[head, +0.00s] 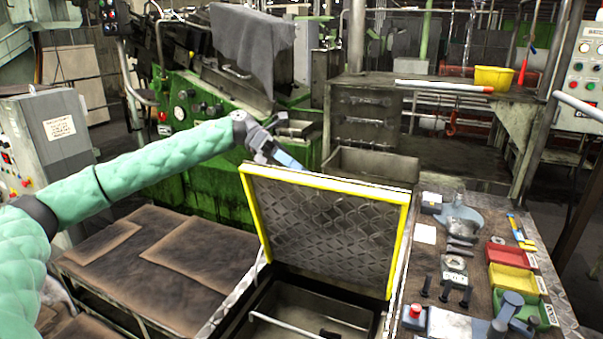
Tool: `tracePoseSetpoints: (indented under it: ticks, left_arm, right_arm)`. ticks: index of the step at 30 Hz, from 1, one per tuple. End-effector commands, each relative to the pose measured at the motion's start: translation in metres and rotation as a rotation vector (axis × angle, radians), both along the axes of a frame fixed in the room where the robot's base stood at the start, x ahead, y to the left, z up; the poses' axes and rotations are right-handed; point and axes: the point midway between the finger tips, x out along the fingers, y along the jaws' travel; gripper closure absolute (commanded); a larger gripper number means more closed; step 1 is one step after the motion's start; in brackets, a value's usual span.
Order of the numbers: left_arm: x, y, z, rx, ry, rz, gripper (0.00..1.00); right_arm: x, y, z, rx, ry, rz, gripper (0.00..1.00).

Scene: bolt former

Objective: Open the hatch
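The hatch (325,222) is a metal diamond-plate lid with a yellow edge. It stands raised and steeply tilted at the back of a dark opening. Inside the opening (312,318) a pale rod and a metal floor show. My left arm reaches in from the left, and my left gripper (275,152) is at the hatch's upper left edge. Its fingers point down and right, partly behind that edge. I cannot tell whether it touches the hatch or whether the fingers are open or shut.
On the right, a work surface (425,262) holds several bolts, a red bin (503,254), a yellow bin (512,279) and a red button (415,310). A green machine (190,112) stands behind. Brown mats (170,255) lie left of the opening.

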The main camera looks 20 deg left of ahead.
Motion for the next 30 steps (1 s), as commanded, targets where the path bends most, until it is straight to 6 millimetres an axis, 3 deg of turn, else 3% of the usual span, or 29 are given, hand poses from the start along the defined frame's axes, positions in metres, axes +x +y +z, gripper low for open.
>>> tracePoseSetpoints:
  ticks: [8, 30]
  left_arm:
    - [0.001, 0.002, 0.001, 0.000, 0.000, 0.000, 0.67]
    - [0.013, 0.039, 0.012, 0.001, 0.000, 0.001, 0.67]
  right_arm:
    - [-0.001, 0.000, -0.001, 0.000, 0.001, 0.000, 0.64]
    - [0.000, 0.000, -0.009, 0.000, 0.001, 0.000, 0.64]
